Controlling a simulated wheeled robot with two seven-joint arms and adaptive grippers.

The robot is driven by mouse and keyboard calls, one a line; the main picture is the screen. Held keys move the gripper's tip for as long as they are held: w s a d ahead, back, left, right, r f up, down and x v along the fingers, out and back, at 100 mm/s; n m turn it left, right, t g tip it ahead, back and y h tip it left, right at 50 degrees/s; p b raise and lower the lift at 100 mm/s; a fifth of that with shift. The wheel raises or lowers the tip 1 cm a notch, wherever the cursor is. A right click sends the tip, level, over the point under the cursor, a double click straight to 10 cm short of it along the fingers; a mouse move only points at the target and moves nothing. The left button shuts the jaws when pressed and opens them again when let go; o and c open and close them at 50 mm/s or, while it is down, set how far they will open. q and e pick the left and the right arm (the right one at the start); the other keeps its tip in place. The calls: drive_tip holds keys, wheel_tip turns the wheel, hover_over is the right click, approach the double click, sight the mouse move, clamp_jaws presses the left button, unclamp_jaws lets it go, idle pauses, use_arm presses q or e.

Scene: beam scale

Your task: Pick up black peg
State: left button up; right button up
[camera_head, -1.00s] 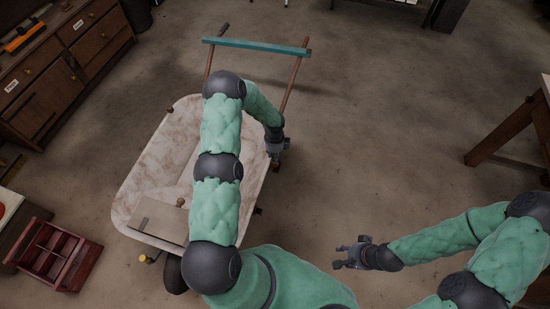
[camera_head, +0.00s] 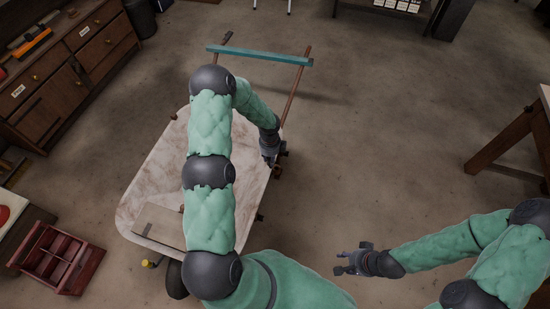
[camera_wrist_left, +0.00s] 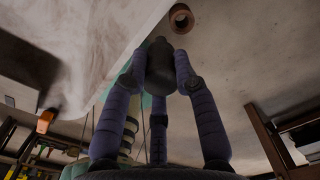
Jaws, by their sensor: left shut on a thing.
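The black peg (camera_wrist_left: 159,65) shows in the left wrist view as a dark, rounded cylinder between my left gripper's fingers. My left gripper (camera_wrist_left: 160,78) is shut on it. In the head view my left gripper (camera_head: 272,158) is at the right edge of the pale tray of a wheelbarrow-like cart (camera_head: 150,180). The peg cannot be made out there. A brown ring with a dark hole (camera_wrist_left: 181,18) lies just beyond the peg's far end in the wrist view, apart from it in the picture. My right gripper (camera_head: 345,262) is empty, fingers apart, over the floor.
A teal bar (camera_head: 260,55) joins the cart's two handles. A flat board (camera_head: 158,225) lies at the tray's near end. A red divided box (camera_head: 58,258) and wooden drawers (camera_head: 60,75) stand left. A wooden table (camera_head: 520,135) stands right. The middle floor is clear.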

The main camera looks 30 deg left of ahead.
use_arm(q)
drive_tip(key=s+a+r+p, duration=0.1)
drive_tip(key=s+a+r, duration=0.2)
drive_tip(key=s+r, duration=0.3)
drive_tip(key=shift+s+p, duration=0.3)
drive_tip(key=shift+s, duration=1.9)
drive_tip(key=shift+w+d, duration=0.1)
